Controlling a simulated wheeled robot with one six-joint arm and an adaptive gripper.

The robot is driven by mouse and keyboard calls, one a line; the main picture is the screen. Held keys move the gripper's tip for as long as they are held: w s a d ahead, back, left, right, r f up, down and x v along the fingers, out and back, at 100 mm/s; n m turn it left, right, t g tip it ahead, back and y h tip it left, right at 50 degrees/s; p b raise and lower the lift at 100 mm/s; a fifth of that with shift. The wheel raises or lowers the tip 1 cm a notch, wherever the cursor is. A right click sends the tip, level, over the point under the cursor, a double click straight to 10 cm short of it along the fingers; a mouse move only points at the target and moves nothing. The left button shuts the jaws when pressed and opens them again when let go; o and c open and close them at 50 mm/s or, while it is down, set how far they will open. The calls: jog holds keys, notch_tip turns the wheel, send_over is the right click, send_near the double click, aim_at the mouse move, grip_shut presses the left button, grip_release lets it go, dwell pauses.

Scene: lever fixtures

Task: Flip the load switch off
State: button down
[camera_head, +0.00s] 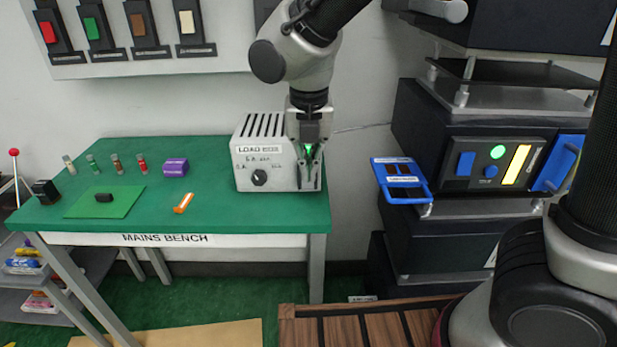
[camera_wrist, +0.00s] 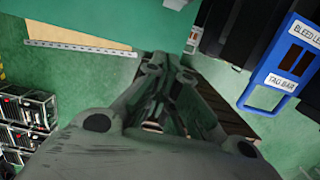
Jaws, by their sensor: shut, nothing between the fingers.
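A small green glow shows between the finger links. The load switch itself cannot be made out; my gripper covers that part of the face. In the wrist view my gripper (camera_wrist: 155,125) fills the lower middle, and the box is not recognisable there.
The green bench (camera_head: 130,210) holds small cylinders, a purple block (camera_head: 175,167) and an orange-and-white piece (camera_head: 183,203) to the left. A blue tag frame (camera_head: 402,180) and dark stacked cabinets stand right of the bench. It also shows in the wrist view (camera_wrist: 262,75).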

jog(key=f, duration=0.5)
jog(key=w+f, duration=0.1)
jog(key=f, duration=0.2)
jog(key=shift+d+f, duration=0.1)
jog(key=shift+f, duration=0.1)
jog(key=w, duration=0.1)
jog(key=w+f, duration=0.1)
jog(key=w, duration=0.1)
jog(key=shift+f, duration=0.15)
jog(key=shift+w, duration=0.55)
jog(key=shift+w+f, duration=0.35)
jog(key=shift+w, duration=0.05)
jog(key=shift+r, duration=0.2)
jog(key=shift+r, duration=0.7)
